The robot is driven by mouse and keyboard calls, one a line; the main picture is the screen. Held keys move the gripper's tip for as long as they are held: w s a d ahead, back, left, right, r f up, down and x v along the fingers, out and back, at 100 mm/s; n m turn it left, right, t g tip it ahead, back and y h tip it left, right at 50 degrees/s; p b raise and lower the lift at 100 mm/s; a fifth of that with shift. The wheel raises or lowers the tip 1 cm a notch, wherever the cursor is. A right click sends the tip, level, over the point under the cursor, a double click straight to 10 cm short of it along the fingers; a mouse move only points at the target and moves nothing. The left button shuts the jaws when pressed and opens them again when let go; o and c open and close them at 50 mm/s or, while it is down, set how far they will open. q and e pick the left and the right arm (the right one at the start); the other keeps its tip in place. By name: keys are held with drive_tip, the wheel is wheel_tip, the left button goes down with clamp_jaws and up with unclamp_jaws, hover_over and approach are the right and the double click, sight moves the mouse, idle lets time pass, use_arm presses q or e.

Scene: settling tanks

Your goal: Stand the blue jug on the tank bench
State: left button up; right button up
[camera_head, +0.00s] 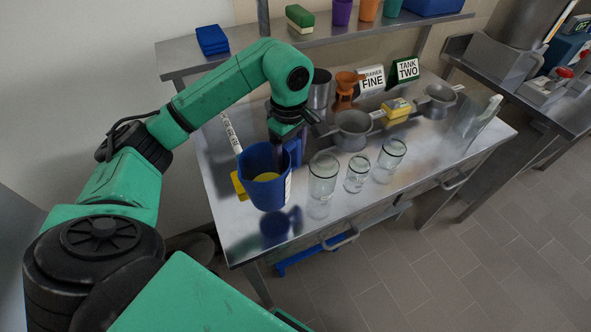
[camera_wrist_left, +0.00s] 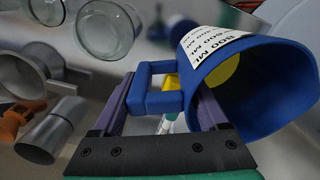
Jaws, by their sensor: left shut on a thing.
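The blue jug (camera_head: 262,192) is over the front left part of the steel bench (camera_head: 228,208), its open mouth tipped toward the head camera. Something yellow shows inside it. A reflection lies on the steel below; I cannot tell whether its base touches the bench. My left gripper (camera_head: 291,142) is shut on the jug's handle. In the left wrist view, the handle (camera_wrist_left: 160,92) sits between the two purple fingers, and the jug (camera_wrist_left: 262,95) with its white 800 ML label is to the right. My right gripper is not in view.
Glass jars (camera_head: 322,178) stand close right of the jug. A yellow block (camera_head: 238,186) shows beside the jug. A shelf (camera_head: 240,58) runs behind.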

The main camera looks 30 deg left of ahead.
sight(289, 142)
use_arm(q)
wheel_tip(289, 142, down, 7)
drive_tip(key=shift+a+f+p, duration=0.1)
drive_tip(key=shift+a+p, duration=0.05)
drive_tip(key=shift+p, duration=0.55)
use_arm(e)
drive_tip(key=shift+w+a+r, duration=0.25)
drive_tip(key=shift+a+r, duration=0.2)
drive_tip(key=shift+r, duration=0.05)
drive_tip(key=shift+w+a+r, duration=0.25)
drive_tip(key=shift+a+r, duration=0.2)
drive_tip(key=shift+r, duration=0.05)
use_arm(q)
drive_tip(key=o, duration=1.3)
drive_tip(key=shift+w+a+f, duration=0.1)
drive_tip(key=shift+a, duration=0.05)
drive_tip(key=shift+o, duration=0.2)
drive_tip(key=shift+r, duration=0.2)
drive_tip(key=shift+r+b, duration=0.4)
wheel_tip(289, 142, up, 10)
drive_tip(key=shift+r+b, duration=0.2)
drive_tip(key=shift+b, duration=0.9)
drive_tip(key=shift+r, duration=0.3)
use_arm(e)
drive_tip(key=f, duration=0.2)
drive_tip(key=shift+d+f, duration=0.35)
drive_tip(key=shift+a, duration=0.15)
